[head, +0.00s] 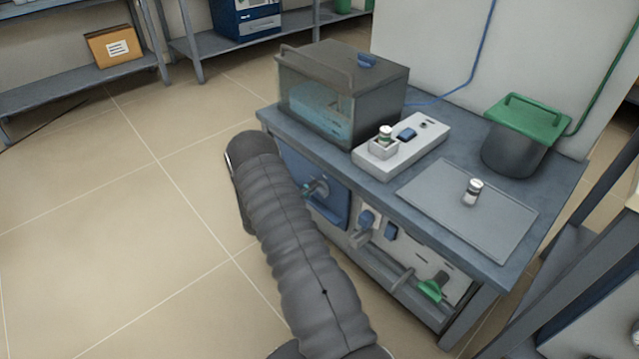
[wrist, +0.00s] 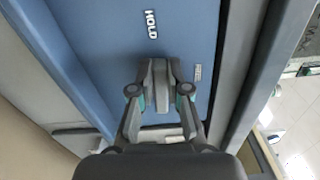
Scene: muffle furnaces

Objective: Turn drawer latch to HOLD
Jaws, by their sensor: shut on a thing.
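The blue drawer front (wrist: 95,30) fills the middle of the wrist view, with a white HOLD label (wrist: 151,24) on it. My gripper (wrist: 159,90) is shut on the grey drawer latch (wrist: 159,72) in front of this panel. The latch lies below the HOLD label in the picture, and its far side is partly hidden by the fingers. A second small label (wrist: 198,72), too small to read, is right of the latch. In the head view the blue drawer front (head: 334,208) is on the bench's left side, partly behind my dark arm.
The bench top (head: 440,170) bears a glass-fronted tank (head: 315,100), a white device (head: 405,150), a grey tray (head: 425,205) with a small vial (head: 473,191), and a green-lidded pot (head: 515,150). Other handles (head: 430,290) stick out of the bench front. The floor to the left is clear.

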